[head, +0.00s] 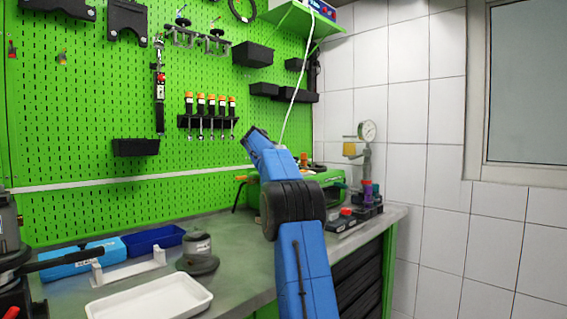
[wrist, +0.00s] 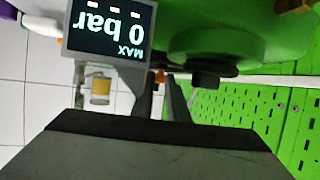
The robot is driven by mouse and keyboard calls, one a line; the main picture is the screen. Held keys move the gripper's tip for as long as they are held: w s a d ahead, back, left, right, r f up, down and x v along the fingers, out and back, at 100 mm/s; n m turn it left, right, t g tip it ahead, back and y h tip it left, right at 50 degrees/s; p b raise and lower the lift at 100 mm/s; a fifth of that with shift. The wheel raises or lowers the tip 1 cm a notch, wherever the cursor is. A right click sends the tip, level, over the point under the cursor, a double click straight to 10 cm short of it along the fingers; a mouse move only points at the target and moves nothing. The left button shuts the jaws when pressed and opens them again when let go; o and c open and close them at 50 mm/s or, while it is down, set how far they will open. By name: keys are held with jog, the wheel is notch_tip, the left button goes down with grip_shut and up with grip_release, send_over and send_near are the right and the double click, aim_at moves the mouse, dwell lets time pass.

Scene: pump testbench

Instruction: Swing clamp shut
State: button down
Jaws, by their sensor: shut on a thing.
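In the wrist view, my gripper (wrist: 161,98) is in front of the green test bench unit (wrist: 230,38), with its two dark fingers close together. It is shut on a small part with an orange tip (wrist: 160,76), which looks like the clamp's handle. Most of the clamp is hidden by the fingers and the grey gripper body, so I cannot tell its angle. A display (wrist: 108,30) reading "0 bar MAX" hangs upside down in the picture beside it. In the head view, my blue arm covers the gripper and much of the green unit (head: 328,181).
A pressure gauge (head: 367,131) stands right of the unit near the tiled wall. On the bench lie a white tray (head: 150,300), a blue bin (head: 153,239), a grey round-based part (head: 198,256) and a white bracket (head: 128,268). A green pegboard (head: 90,120) with tools stands behind.

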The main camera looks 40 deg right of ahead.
jog(key=c, duration=1.7)
grip_release()
jog(key=shift+c, duration=0.2)
jog(key=shift+w, duration=0.1)
jog(key=shift+w+m+g+h, duration=0.3)
jog(key=shift+w+m+g, duration=0.4)
jog(key=shift+m+g, duration=0.5)
jog(key=shift+w+g, duration=0.1)
jog(key=shift+g, duration=0.2)
